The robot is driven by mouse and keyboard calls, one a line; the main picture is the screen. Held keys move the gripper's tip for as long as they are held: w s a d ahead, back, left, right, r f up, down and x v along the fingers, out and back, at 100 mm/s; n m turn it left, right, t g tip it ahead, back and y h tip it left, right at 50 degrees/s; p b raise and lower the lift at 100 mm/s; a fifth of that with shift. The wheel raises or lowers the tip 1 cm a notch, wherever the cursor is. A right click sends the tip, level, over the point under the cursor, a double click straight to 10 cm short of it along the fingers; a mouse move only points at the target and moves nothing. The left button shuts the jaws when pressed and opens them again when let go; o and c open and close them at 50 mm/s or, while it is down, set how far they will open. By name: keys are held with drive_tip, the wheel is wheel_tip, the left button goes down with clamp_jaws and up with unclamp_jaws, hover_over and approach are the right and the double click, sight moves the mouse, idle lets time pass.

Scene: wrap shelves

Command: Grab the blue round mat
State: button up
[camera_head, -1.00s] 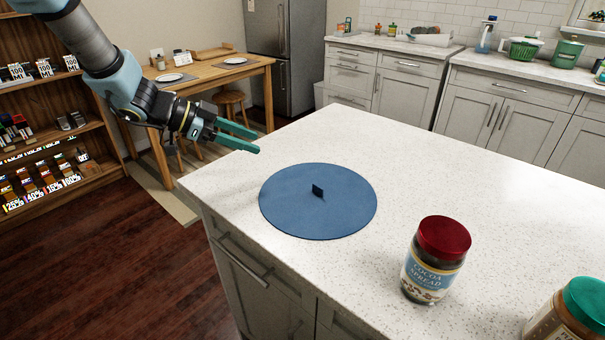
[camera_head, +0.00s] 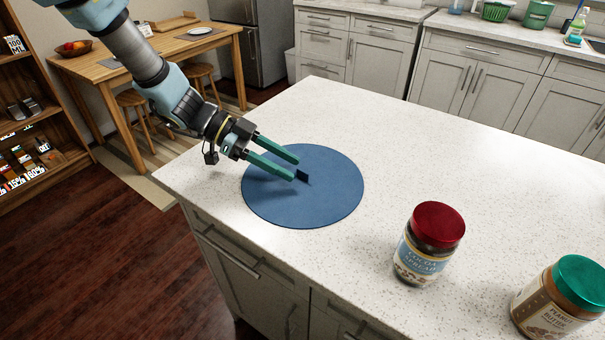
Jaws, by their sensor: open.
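The blue round mat (camera_head: 325,200) lies flat on the white speckled counter, near its left corner. A small dark upright tab stands near the mat's middle (camera_head: 303,176). My gripper (camera_head: 296,169) is open, its two green fingers reaching from the left over the mat. The fingertips are close to the tab, and the lower finger partly covers it. I cannot tell whether the tab is between the fingers or whether they touch it.
A cocoa spread jar (camera_head: 429,245) with a red lid and a peanut butter jar (camera_head: 558,298) with a green lid stand on the counter (camera_head: 470,170) to the right. The counter behind the mat is clear. A wooden table (camera_head: 150,60) stands at the back left.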

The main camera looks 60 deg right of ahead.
sight(303, 176)
drive_tip(key=shift+x, duration=1.5)
drive_tip(key=shift+c, duration=0.2)
clamp_jaws()
